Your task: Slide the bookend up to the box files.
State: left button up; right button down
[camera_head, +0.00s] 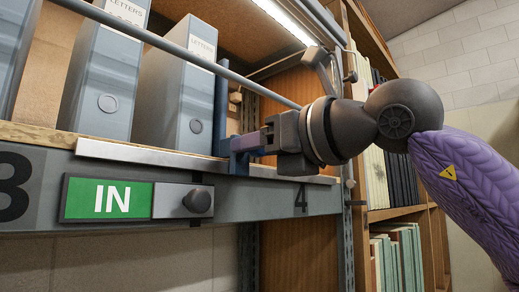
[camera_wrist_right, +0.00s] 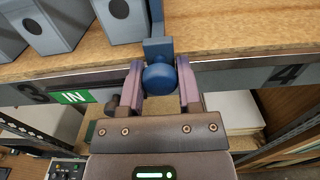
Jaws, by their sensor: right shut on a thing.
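Grey-blue box files (camera_head: 180,95) labelled LETTERS stand upright in a row on the wooden shelf. The blue bookend (camera_head: 221,108) stands upright at the right end of the row. In the right wrist view the bookend (camera_wrist_right: 156,26) is close beside the last box file (camera_wrist_right: 120,18); I cannot tell whether they touch. My right gripper (camera_wrist_right: 160,84) is shut on the bookend's round blue knob, at the shelf's front edge. In the head view my right gripper (camera_head: 250,143) comes in from the right and covers part of the bookend. My left gripper is not in view.
A green IN sign (camera_head: 108,199) with a dark knob (camera_head: 197,200) sits on the shelf front. A thin grey rail (camera_head: 180,50) crosses before the files. A steel upright (camera_head: 345,235) and bookshelves stand right. Bare shelf board (camera_wrist_right: 235,40) lies right of the bookend.

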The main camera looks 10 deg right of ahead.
jog(key=shift+d+r, duration=0.1)
jog(key=shift+c, duration=1.4)
grip_release()
jog(key=b+v, duration=0.3)
jog(key=v, duration=0.7)
